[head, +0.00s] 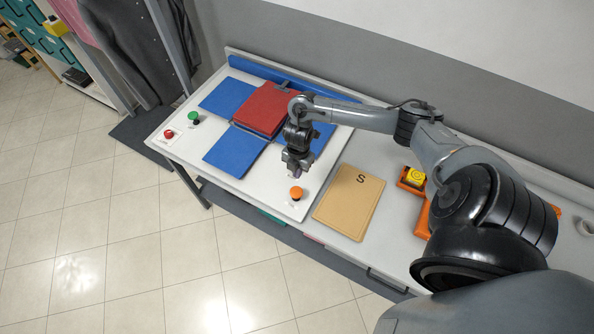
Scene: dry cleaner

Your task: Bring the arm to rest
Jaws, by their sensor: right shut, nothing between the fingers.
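My right gripper (295,172) points down above the white board near the orange knob, with its fingers shut and empty. My right arm reaches in from the right side of the head view. A folded red garment (262,110) lies on the blue folding panels (235,151), just left of the gripper. The orange knob (296,192) is just below the gripper in the picture; whether they touch is hard to tell. My left gripper does not show.
A tan board marked S (349,202) lies right of the white board (186,152). Green (194,118) and red (168,133) buttons are at its left end. An orange holder with a yellow item (413,178) sits partly behind my arm. Dark clothes (138,50) hang at upper left. Tiled floor is clear.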

